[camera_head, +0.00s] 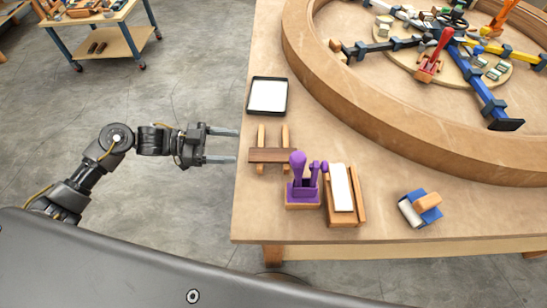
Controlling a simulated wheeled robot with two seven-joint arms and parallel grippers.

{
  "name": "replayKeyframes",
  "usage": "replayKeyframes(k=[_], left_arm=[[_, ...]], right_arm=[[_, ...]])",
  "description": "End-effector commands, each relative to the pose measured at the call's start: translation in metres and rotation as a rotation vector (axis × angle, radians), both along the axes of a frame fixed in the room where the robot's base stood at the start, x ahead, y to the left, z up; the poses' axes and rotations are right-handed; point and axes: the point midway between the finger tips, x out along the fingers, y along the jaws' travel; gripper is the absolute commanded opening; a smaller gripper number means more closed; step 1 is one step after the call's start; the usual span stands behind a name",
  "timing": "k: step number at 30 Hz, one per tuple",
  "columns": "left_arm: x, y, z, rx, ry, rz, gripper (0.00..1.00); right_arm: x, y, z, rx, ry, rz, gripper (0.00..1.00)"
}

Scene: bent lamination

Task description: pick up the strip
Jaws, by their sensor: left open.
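A dark brown wooden strip (272,155) lies across two lighter wooden rests (285,136) near the left edge of the workbench. My left gripper (236,145) comes in from the left, with its two fingers apart and pointing right. Its fingertips are at the table's left edge in the picture, a short way left of the strip. Nothing is between the fingers. I cannot tell the height of the fingers against the tabletop. My right gripper is not in view.
A black tray (250,96) with a white inside lies behind the strip. A purple holder (303,194), a wooden block with a white top (343,190) and a blue tool (426,206) stand in front. A large curved wooden ring (340,115) fills the right. The tabletop (290,228) is bare at front.

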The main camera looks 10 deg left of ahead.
Motion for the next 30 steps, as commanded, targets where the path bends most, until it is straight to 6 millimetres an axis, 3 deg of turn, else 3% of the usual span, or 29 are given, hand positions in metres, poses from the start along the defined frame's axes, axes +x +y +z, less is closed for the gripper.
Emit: replayKeyframes(k=[5, 16, 25, 30], left_arm=[[-0.014, -0.007, 0.007, -0.018, 0.035, -0.053, 0.66], [-0.004, -0.053, 0.0, -0.021, 0.032, -0.048, 0.66], [-0.002, -0.064, -0.003, -0.019, 0.033, -0.047, 0.66], [0.003, -0.087, -0.008, -0.021, 0.034, -0.048, 0.66]], right_arm=[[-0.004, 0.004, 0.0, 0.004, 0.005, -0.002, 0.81], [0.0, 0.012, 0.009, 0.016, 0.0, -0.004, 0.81], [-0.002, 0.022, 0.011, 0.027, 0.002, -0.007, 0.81], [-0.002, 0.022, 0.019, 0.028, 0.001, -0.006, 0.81]])
